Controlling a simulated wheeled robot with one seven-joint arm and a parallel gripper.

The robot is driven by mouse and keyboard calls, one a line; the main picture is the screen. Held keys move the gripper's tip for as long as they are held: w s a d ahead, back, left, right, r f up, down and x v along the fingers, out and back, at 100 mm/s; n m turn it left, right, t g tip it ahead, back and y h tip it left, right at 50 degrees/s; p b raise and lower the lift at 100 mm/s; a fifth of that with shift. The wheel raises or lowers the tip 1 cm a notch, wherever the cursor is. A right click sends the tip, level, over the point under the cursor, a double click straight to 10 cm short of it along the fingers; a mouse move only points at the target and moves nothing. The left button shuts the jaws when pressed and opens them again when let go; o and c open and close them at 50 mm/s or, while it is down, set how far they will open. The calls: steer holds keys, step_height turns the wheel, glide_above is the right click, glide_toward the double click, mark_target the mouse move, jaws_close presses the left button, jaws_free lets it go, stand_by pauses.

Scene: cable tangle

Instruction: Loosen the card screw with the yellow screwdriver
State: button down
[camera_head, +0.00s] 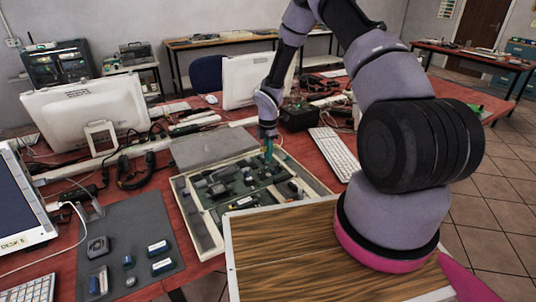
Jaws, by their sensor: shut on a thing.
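My gripper (268,135) points down over the open white case (205,228) at the centre of the red bench. It is shut on a thin upright tool (268,152), seemingly the screwdriver. The tool looks teal here, and I cannot make out any yellow. Its tip is over the far part of the green circuit board (238,196) inside the case. I cannot tell whether the tip touches anything. The board carries several dark parts and cards. The card screw is too small to make out.
A grey panel (212,147) lies behind the case. A dark mat (122,235) with several small parts lies front left. Monitors (88,112) and cables stand behind. A white keyboard (335,154) is right of the case. A wood-topped surface (290,250) is in front.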

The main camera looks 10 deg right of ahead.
steer(key=shift+r, duration=3.55)
